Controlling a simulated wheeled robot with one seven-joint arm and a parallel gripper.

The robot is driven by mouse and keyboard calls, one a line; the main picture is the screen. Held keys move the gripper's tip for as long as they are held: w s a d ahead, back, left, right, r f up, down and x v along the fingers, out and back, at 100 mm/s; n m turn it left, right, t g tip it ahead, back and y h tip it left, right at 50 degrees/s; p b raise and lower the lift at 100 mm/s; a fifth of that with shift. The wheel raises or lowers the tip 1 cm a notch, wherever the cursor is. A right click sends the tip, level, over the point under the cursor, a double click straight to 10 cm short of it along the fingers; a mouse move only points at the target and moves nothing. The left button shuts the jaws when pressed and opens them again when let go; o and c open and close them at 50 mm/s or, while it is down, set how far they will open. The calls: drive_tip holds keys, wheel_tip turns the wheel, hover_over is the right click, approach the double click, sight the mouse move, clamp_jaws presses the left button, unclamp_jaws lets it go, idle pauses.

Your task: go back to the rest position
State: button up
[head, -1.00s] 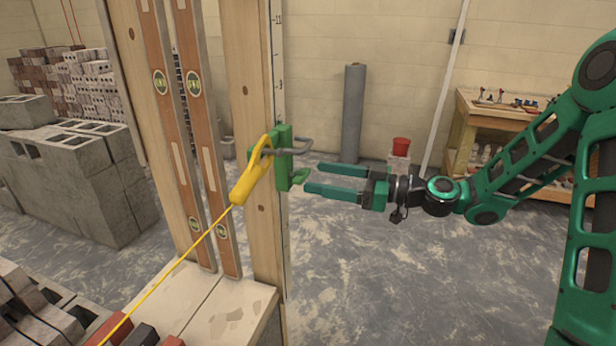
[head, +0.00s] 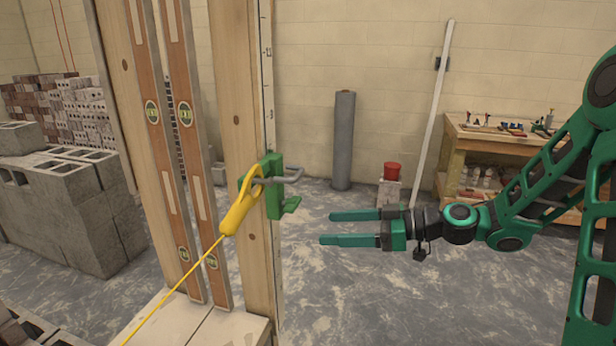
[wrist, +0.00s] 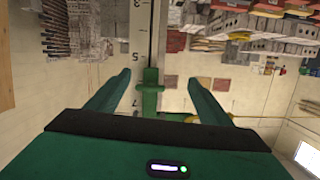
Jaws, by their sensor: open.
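My gripper (head: 322,228) is open and empty in the head view, its two green fingers pointing left with clear air between them. It is to the right of a green clamp (head: 273,188) on a wooden post (head: 238,130) and does not touch it. A yellow line holder (head: 240,208) hangs at the clamp with a taut yellow string (head: 172,292) running down to the left. In the wrist view the open fingers (wrist: 158,88) frame the green clamp (wrist: 150,92) on the marked post (wrist: 143,45), seen beyond them.
Two spirit levels (head: 150,110) lean by the post. Grey blocks (head: 70,215) stand at the left. The floor below my gripper is clear.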

drive_tip(key=s+d+f+m+g+h, duration=0.1)
drive_tip(key=s+d+f+m+h, duration=0.3)
drive_tip(key=d, duration=0.3)
drive_tip(key=s+d+f+m+g+h, duration=0.1)
drive_tip(key=s+d+f+m+h, duration=0.1)
drive_tip(key=s+d+f+h, duration=0.5)
drive_tip(key=s+d+r+m+g+h, duration=0.1)
drive_tip(key=s+d+r+m+h, duration=0.1)
drive_tip(key=s+d+m, duration=0.5)
drive_tip(key=s+d+r+m+g+h, duration=0.1)
drive_tip(key=s+d+r+m+g, duration=0.1)
drive_tip(key=s+d+r+m, duration=0.3)
drive_tip(key=s+d+m, duration=0.1)
drive_tip(key=s+d, duration=0.3)
drive_tip(key=s, duration=0.4)
drive_tip(key=shift+r+m+h, duration=0.15)
drive_tip(key=shift+m+h, duration=0.25)
